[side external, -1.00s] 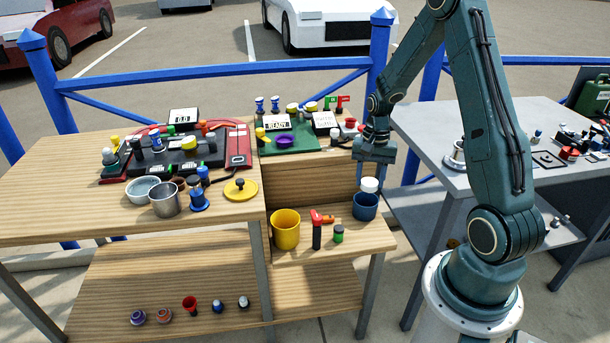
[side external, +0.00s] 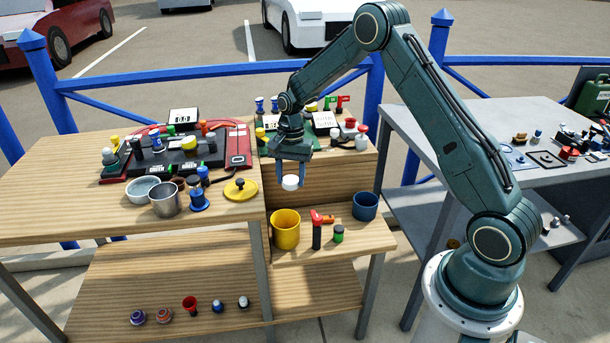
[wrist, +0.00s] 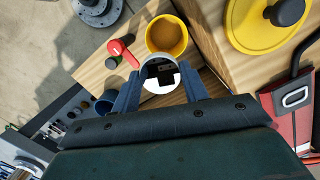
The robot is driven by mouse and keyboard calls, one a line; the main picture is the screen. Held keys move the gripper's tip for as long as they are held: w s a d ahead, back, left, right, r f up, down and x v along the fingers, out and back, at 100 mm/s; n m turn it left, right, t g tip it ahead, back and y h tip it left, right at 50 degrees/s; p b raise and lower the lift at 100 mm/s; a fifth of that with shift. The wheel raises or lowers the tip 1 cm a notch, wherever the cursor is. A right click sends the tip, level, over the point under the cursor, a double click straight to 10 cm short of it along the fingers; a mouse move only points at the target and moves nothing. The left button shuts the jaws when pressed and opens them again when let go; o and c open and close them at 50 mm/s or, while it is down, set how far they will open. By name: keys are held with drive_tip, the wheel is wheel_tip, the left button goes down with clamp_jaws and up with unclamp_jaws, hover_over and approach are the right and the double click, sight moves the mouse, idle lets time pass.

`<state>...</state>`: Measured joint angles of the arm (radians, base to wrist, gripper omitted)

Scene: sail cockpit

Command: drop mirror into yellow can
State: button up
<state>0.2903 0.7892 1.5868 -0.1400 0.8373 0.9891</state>
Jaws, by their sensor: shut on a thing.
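My gripper (side external: 290,178) is shut on the mirror (side external: 290,183), a small white round piece. The mirror hangs above the small shelf, a little above the yellow can (side external: 285,232) and slightly to its right. In the wrist view the mirror (wrist: 160,75) sits between the fingers of my gripper (wrist: 160,88) with a dark and white reflecting face. The yellow can (wrist: 167,35) shows open and empty just beyond it, its near rim partly covered by the mirror.
A blue can (side external: 365,206) stands at the right of the shelf. A red-topped black item (side external: 316,232) and a green-and-black jar (side external: 338,234) stand right of the yellow can. A yellow lid (side external: 241,189) lies on the higher tabletop to the left.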

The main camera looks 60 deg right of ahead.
sight(289, 176)
drive_tip(key=shift+w+a, duration=0.3)
drive_tip(key=shift+a, duration=0.05)
drive_tip(key=shift+f, duration=0.15)
drive_tip(key=shift+f, duration=2.85)
drive_tip(key=o, duration=1.1)
drive_tip(key=shift+r, duration=0.1)
drive_tip(key=r, duration=0.4)
drive_tip(key=d+r, duration=0.1)
drive_tip(key=r, duration=0.8)
drive_tip(key=shift+w+d+r, duration=0.1)
drive_tip(key=shift+w+d, duration=0.2)
drive_tip(key=shift+r, duration=0.15)
